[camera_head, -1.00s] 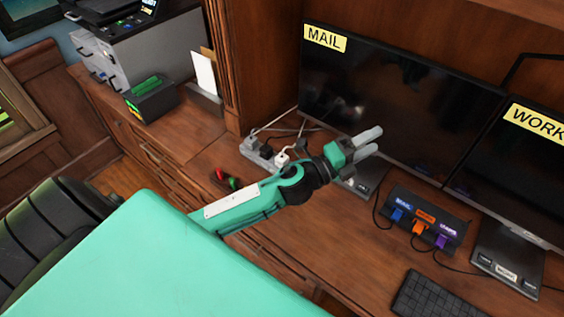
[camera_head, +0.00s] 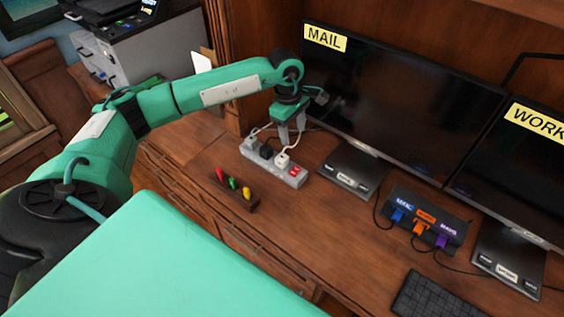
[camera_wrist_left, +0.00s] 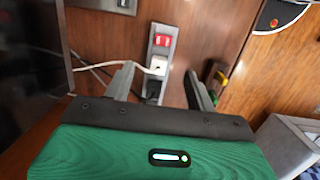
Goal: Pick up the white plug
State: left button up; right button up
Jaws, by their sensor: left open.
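A white plug (camera_head: 283,159) sits in the grey power strip (camera_head: 271,172) on the desk. In the left wrist view the white plug (camera_wrist_left: 158,64) shows between the red switch and a black plug (camera_wrist_left: 153,88). My left gripper (camera_head: 291,134) points down above the strip, open and empty, with its fingertips over the area of the white plug. In the wrist view its two fingers (camera_wrist_left: 160,75) stand apart on either side of the strip. Another whitish plug (camera_head: 252,141) shows at the strip's far left end. My right gripper is not in view.
A monitor labelled MAIL (camera_head: 390,95) stands close to the right of my left gripper. A wooden holder with coloured items (camera_head: 234,186) lies in front of the strip. A dark hub (camera_head: 425,215) with coloured plugs stands at the right. Desk around the holder is clear.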

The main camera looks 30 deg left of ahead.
pick_arm(q)
jog(key=a+y, duration=0.1)
jog(key=a, duration=0.3)
jog(key=p, duration=0.2)
send_over(282, 157)
notch_tip(282, 157, down, 7)
notch_tip(282, 157, down, 5)
jog(key=p, duration=0.2)
jog(key=shift+f+p, duration=0.15)
jog(key=shift+p, duration=0.15)
jog(key=shift+f, duration=0.25)
jog(key=c, duration=1.1)
jog(key=shift+o, duration=0.2)
jog(key=shift+r, duration=0.1)
